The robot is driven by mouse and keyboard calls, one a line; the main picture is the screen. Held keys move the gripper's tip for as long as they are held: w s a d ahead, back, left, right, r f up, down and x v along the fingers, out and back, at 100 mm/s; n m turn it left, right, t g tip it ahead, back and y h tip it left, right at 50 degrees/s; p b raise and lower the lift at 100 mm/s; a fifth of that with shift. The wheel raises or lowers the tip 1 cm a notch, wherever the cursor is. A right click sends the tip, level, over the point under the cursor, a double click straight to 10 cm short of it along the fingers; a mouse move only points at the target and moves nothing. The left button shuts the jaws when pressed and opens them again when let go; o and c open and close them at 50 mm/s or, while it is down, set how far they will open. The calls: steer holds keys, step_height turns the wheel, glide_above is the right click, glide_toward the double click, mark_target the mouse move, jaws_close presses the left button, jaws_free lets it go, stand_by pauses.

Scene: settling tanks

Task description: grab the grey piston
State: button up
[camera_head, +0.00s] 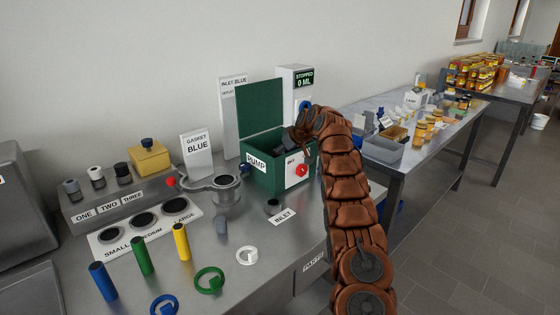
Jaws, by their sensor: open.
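A grey-topped cylinder (71,187), which looks like the grey piston, stands upright at the left end of a grey rack (112,205), above the label ONE. A white-topped one (96,175) and a black one (122,172) stand beside it. Another small grey piece (221,226) is on the bench in front of the grey funnel; I cannot tell what it is. My gripper (292,138) is open at the end of my brown arm, over the open green pump box, well to the right of the rack. Its fingertips are partly hidden.
The green box (262,172) has its lid raised. A funnel (227,188) with a long handle stands between box and rack. Coloured cylinders (143,255) and rings (209,280) occupy the bench front. A yellow block (149,158) stands behind the rack.

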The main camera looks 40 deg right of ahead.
steer(key=shift+w+f, duration=0.3)
jaws_close()
stand_by(0.4)
